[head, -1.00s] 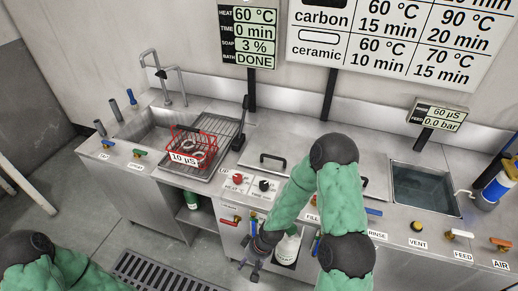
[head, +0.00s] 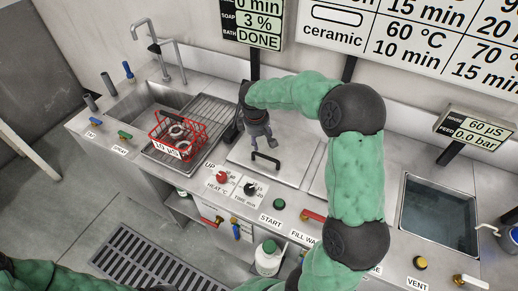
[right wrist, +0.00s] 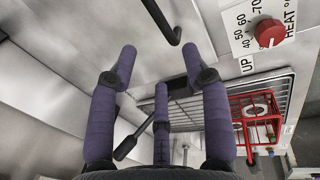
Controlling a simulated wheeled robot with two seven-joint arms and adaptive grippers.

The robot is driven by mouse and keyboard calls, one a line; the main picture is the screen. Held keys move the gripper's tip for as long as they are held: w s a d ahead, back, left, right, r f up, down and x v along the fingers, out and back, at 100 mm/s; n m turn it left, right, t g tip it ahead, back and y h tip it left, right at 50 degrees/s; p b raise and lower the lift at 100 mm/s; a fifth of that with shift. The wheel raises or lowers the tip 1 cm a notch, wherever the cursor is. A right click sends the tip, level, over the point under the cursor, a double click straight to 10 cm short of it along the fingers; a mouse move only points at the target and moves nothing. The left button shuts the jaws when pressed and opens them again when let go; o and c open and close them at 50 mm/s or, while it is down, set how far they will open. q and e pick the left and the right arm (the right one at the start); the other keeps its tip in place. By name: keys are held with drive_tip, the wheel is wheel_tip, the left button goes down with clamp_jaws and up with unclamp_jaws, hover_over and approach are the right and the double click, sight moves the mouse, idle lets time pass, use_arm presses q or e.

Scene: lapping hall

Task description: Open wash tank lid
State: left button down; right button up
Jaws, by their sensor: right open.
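The wash tank lid (head: 292,152) is a flat steel panel lying shut in the counter, with a black bar handle (head: 265,163) near its front edge. My right gripper (head: 262,145) is open and empty, above the lid just behind the handle. In the right wrist view my right gripper (right wrist: 158,62) has its purple fingers spread, and the black handle (right wrist: 163,22) shows beyond the fingertips, apart from them. My left gripper is out of view; only green parts of my left arm show at the bottom left.
A red wire basket (head: 176,133) with rings stands on the drain rack (head: 213,118) left of the lid. The red heat knob (head: 222,177) and black time knob (head: 250,189) sit in front. An open rinse tank (head: 440,215) is at right. A white bottle (head: 268,257) stands below.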

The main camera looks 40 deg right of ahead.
drive_tip(key=f, duration=0.3)
drive_tip(key=d+f+b, duration=0.1)
drive_tip(key=f, duration=0.2)
drive_tip(key=f+b, duration=0.1)
drive_tip(key=f, duration=0.2)
drive_tip(key=shift+w+d+f, duration=0.2)
drive_tip(key=shift+w+d, duration=0.15)
drive_tip(key=shift+w, duration=0.05)
clamp_jaws()
